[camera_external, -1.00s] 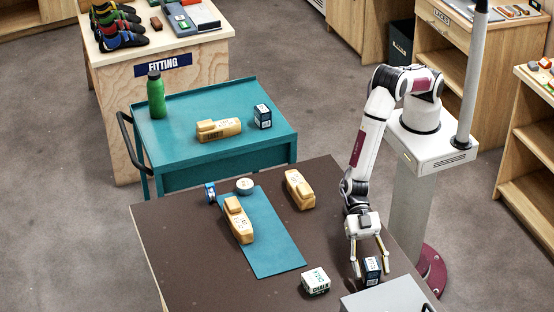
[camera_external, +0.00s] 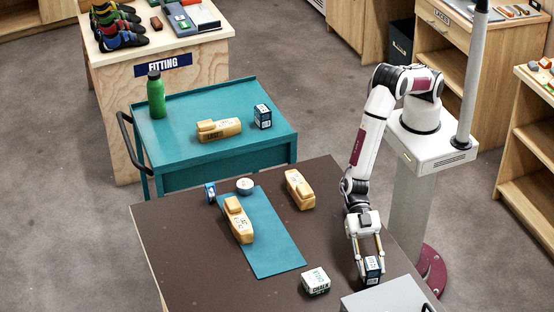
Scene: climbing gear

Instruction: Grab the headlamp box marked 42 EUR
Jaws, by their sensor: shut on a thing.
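A small dark blue and white box (camera_external: 373,271) stands on the brown table near its right side. My gripper (camera_external: 371,266) points down over it and is shut on it, one finger on each side. The print on this box is too small to read.
A white chalk box (camera_external: 315,281) stands left of my gripper, and a grey case (camera_external: 390,297) lies just in front. Wooden shoe lasts (camera_external: 239,219) (camera_external: 299,189), a tape roll (camera_external: 245,186) and a teal mat (camera_external: 270,247) lie farther left.

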